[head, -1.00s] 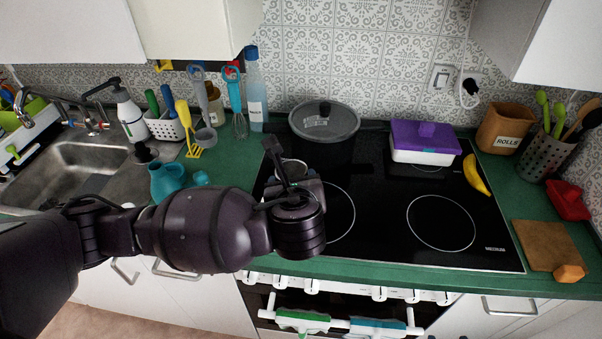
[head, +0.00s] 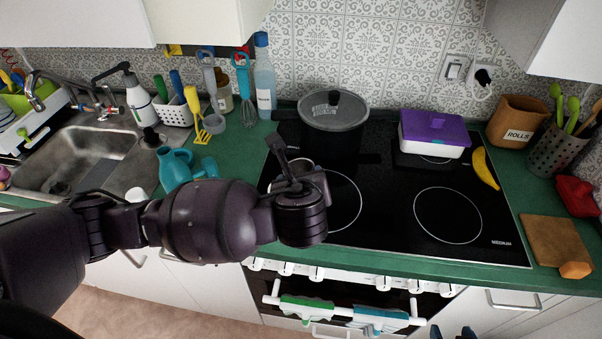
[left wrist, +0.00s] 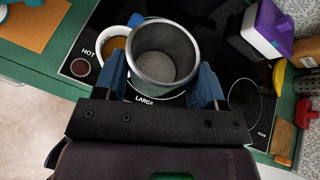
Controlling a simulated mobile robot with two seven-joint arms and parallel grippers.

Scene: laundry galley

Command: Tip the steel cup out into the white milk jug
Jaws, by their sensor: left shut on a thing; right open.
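My left gripper (head: 298,168) is over the left part of the hob. It is shut on the steel cup (left wrist: 164,52), which sits between the blue fingers in the left wrist view. I look into its open mouth; the inside is grey, and I cannot tell what it holds. A white vessel, likely the milk jug (left wrist: 101,45), shows beside the cup with something brown inside, partly hidden by the cup. In the head view my left arm hides it. My right gripper (head: 454,332) shows only its fingertips at the bottom edge, open.
A lidded dark pot (head: 334,112) stands at the back of the hob (head: 385,205). A purple-lidded box (head: 434,133) and a banana (head: 485,168) are to the right. A teal watering can (head: 175,168) stands left, near the sink. The hob's front right is clear.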

